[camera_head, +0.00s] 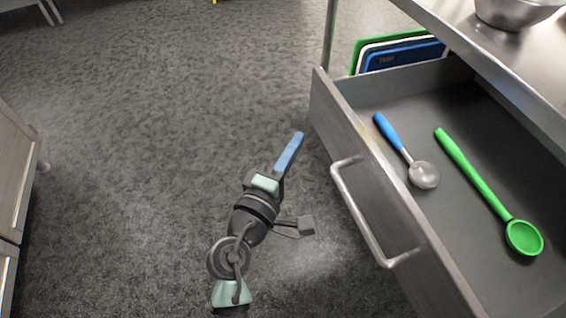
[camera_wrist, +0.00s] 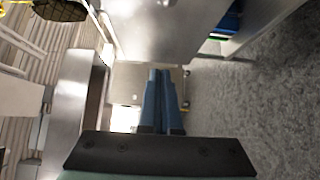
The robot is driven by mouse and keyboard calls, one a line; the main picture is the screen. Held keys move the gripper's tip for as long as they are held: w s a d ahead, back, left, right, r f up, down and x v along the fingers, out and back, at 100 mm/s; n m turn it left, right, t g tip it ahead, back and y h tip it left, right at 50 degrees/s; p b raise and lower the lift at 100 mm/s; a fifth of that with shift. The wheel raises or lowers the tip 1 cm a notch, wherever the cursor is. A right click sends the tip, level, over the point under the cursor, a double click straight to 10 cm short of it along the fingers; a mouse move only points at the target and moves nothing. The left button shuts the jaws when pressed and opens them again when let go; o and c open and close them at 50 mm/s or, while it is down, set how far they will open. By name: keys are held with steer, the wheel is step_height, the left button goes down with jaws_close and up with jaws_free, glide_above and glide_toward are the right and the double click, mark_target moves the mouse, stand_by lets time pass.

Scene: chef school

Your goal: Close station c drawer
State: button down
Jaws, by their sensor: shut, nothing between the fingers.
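The station drawer (camera_head: 345,135) is grey metal and stands pulled open on the right in the head view. Its bar handle (camera_head: 362,218) is on the front face, toward the left. A blue-handled scoop (camera_head: 395,140) and a green spoon (camera_head: 475,180) lie inside it. My gripper (camera_head: 298,138) has blue fingers that are shut and empty. In the head view it is left of the drawer front, apart from the handle. In the wrist view my gripper (camera_wrist: 164,75) also shows closed fingers. Which surface there is the drawer I cannot tell for certain.
A metal counter (camera_head: 450,25) with a steel bowl (camera_head: 515,10) overhangs the drawer. Green, white and blue boards (camera_head: 400,55) stand behind the drawer's far end. A cabinet (camera_head: 15,170) is at the left edge. The grey floor (camera_head: 160,110) between is clear.

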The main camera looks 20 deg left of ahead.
mark_target(326, 121)
steer(key=w+d, duration=0.2)
steer(key=w, duration=0.1)
steer(key=shift+w+d, duration=0.15)
steer(key=shift+d, duration=0.1)
steer(key=shift+w+d, duration=0.35)
steer(key=shift+d, duration=0.15)
